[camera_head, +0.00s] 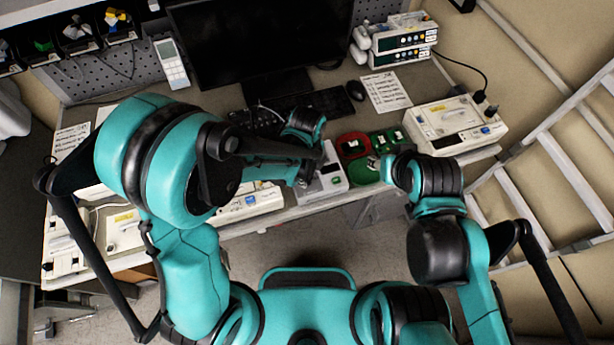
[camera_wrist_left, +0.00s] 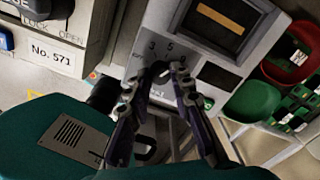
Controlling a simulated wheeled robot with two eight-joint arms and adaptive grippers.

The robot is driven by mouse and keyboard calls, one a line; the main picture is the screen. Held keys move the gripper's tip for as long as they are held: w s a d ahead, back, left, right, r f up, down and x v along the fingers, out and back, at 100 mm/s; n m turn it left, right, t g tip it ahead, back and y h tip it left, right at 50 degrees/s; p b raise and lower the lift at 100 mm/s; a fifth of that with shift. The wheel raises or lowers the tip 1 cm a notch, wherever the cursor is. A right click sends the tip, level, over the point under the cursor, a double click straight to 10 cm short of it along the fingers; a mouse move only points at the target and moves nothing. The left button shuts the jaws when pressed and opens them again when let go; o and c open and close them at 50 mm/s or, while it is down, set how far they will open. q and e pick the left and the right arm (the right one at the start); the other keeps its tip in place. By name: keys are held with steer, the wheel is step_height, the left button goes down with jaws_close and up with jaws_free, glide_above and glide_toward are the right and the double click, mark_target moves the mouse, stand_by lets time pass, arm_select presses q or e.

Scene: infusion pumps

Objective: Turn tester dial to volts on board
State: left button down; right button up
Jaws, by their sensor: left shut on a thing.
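The tester (camera_head: 333,178) is a small light-grey box at the bench's front edge. In the left wrist view the tester (camera_wrist_left: 222,62) has a screen with an orange bar and a scale with digits such as 3 and 5. Its dark round dial (camera_wrist_left: 162,70) shows below the scale. My left gripper (camera_head: 306,178) is at the tester's left side; in the left wrist view its fingertips (camera_wrist_left: 158,78) are on either side of the dial and closed on it. The dial's pointer mark is hidden. My right gripper (camera_head: 386,168) is by the green tray, its fingers unclear.
A red tray (camera_head: 352,144) and a green tray (camera_head: 364,171) stand right of the tester, with green circuit boards (camera_head: 388,138) close by. A white pump (camera_head: 455,124) stands further right. A pump labelled No. 571 (camera_wrist_left: 58,52) is close on the tester's left.

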arm_select(q)
steer(key=shift+m, duration=0.7)
steer(key=c, duration=1.5)
jaws_free()
steer(key=shift+r, duration=0.1)
step_height(320, 180, up, 7)
steer(key=p, duration=0.5)
